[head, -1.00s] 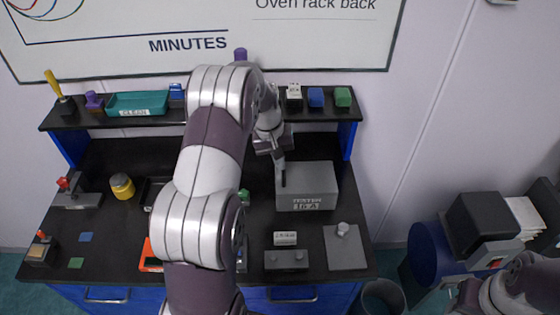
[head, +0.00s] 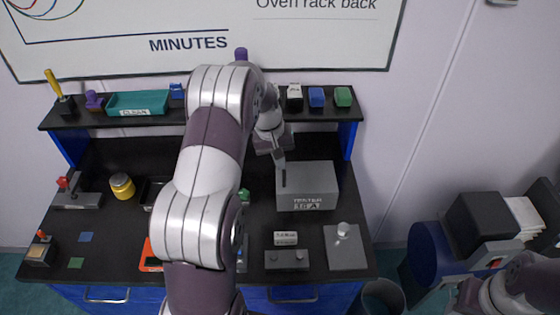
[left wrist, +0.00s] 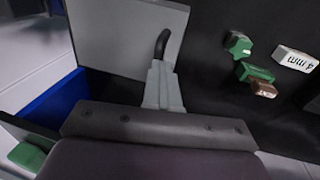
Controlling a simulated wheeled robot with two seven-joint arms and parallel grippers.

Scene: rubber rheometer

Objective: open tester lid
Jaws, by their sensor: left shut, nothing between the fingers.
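The grey tester (head: 322,176) is a box with a "TESTER" label on its front, standing at the back right of the black bench. Its flat top looks closed. My left gripper (head: 281,165) points down at the left edge of the tester's top, with its fingers together and empty. In the left wrist view the fingers (left wrist: 163,88) lie over a grey panel (left wrist: 115,35), probably the tester's top. A dark curved piece (left wrist: 162,42) extends just beyond them; I cannot tell whether it touches them. My right gripper is out of view.
A grey plate with a knob (head: 345,250) and a grey block (head: 286,260) lie in front of the tester. A shelf (head: 225,112) with small items runs behind. My left arm covers the bench's middle. A yellow jar (head: 122,186) stands left.

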